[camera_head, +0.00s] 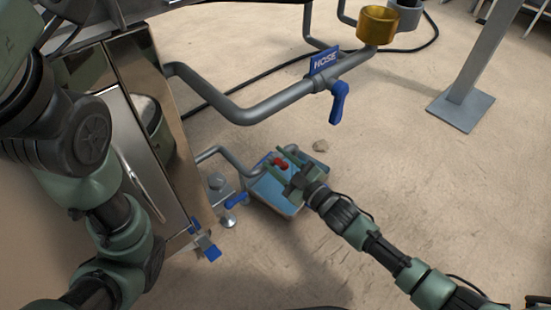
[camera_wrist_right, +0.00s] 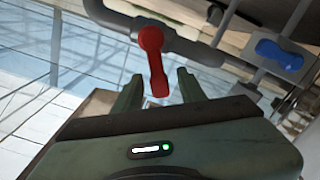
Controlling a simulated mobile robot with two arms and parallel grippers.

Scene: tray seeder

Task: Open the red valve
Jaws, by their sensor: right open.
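The red valve (camera_head: 281,163) is a small red lever on a grey pipe, above a blue-bottomed basin in the head view. In the right wrist view the red lever (camera_wrist_right: 152,45) hangs down from the pipe, with its lower end showing between my fingers. My right gripper (camera_head: 278,161) is open at the lever; its two green fingers (camera_wrist_right: 158,82) stand on either side of the lever's lower end, with gaps visible. I cannot tell how deep the lever sits between them. My left arm shows at the left, but its gripper is out of view.
A blue-handled valve (camera_head: 339,102) with a HOSE sign (camera_head: 324,61) sits on the upper pipe (camera_head: 250,112). The basin (camera_head: 288,208) stands on the floor below. A metal cabinet (camera_head: 133,120) is at the left, and a grey post (camera_head: 480,65) stands at the right.

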